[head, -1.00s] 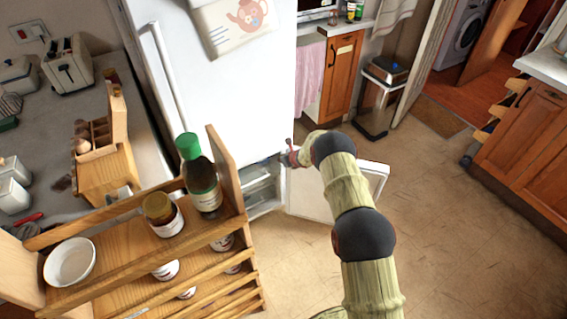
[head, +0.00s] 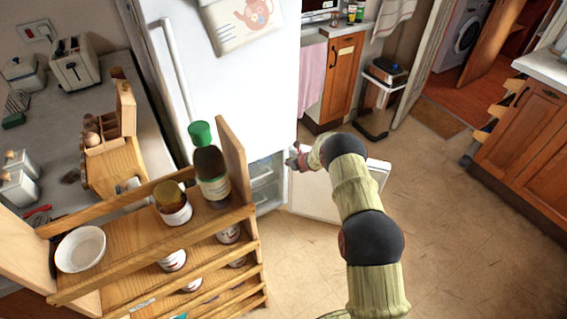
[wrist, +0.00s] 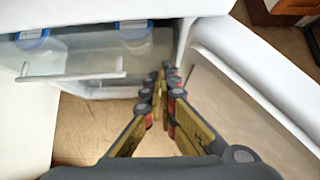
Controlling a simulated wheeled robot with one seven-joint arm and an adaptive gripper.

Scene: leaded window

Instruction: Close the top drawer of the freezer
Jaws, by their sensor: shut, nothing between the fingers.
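The white fridge-freezer (head: 225,90) stands in the middle of the head view, with its lower freezer door (head: 330,195) swung open to the right. In the wrist view a clear freezer drawer (wrist: 70,62) with a pale bar handle shows at upper left. Its contents are visible from above: containers with blue lids (wrist: 133,27). How far it is pulled out is hard to tell. My gripper (wrist: 168,72) is shut and empty, right of the drawer front, between it and the open door (wrist: 255,75). In the head view my gripper (head: 297,157) is partly hidden by my wrist.
A wooden rack (head: 150,280) with a green-capped bottle (head: 211,165), jars and a white bowl (head: 80,249) stands at front left. A counter with a toaster (head: 78,62) is behind it. Wooden cabinets (head: 530,140) are at right. The floor (head: 440,220) between is clear.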

